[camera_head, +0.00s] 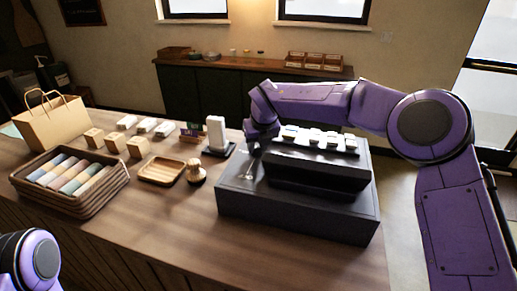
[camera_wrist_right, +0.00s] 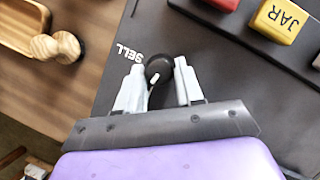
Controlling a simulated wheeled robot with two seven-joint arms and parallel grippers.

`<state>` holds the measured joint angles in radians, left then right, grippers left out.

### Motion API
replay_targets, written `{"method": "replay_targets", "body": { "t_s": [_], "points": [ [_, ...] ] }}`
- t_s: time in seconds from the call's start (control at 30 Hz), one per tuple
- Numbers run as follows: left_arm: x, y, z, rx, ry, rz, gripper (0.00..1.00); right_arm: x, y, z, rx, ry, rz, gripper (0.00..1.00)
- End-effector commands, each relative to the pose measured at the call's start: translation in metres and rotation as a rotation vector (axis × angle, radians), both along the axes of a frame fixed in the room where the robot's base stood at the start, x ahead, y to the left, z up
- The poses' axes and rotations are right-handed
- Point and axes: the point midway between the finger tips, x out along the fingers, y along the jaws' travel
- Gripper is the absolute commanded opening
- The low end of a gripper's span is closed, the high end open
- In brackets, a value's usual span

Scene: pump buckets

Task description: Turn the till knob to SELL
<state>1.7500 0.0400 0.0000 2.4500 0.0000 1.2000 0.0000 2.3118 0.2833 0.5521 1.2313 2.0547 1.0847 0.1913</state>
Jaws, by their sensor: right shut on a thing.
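The dark till (camera_head: 300,215) stands on the right part of the wooden counter. In the right wrist view its round black knob (camera_wrist_right: 159,66) sits on the dark top face, with a pale pointer line on it. The white word SELL (camera_wrist_right: 131,54) is printed to the upper left of the knob. My right gripper (camera_wrist_right: 159,86) has its two pale fingers on either side of the knob, shut on it. In the head view my right gripper (camera_head: 252,150) reaches down at the till's left side, and the knob cannot be made out there. My left gripper is out of view.
Coloured till keys, one yellow and marked JAR (camera_wrist_right: 283,18), lie close to the knob. A wooden stamp (camera_head: 195,173), a small wooden tray (camera_head: 162,181), a wicker basket (camera_head: 105,200) and a paper bag (camera_head: 52,125) stand left of the till. The front counter strip is clear.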

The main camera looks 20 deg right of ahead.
Motion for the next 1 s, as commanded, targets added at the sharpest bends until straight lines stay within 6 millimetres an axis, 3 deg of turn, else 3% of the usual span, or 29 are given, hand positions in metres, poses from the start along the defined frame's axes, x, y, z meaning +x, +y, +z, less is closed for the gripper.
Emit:
{"method": "replay_targets", "body": {
  "t_s": [0.1,0.43,1.0],
  "points": [
    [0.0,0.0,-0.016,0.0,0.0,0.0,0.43,0.001,0.001,-0.006,-0.002,-0.001,-0.097,0.06],
    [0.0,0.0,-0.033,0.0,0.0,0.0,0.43,0.001,0.003,-0.004,-0.001,-0.001,-0.412,0.06],
    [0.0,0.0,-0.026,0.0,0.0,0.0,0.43,0.003,0.005,-0.001,-0.001,0.001,-0.954,0.06]
  ]
}}
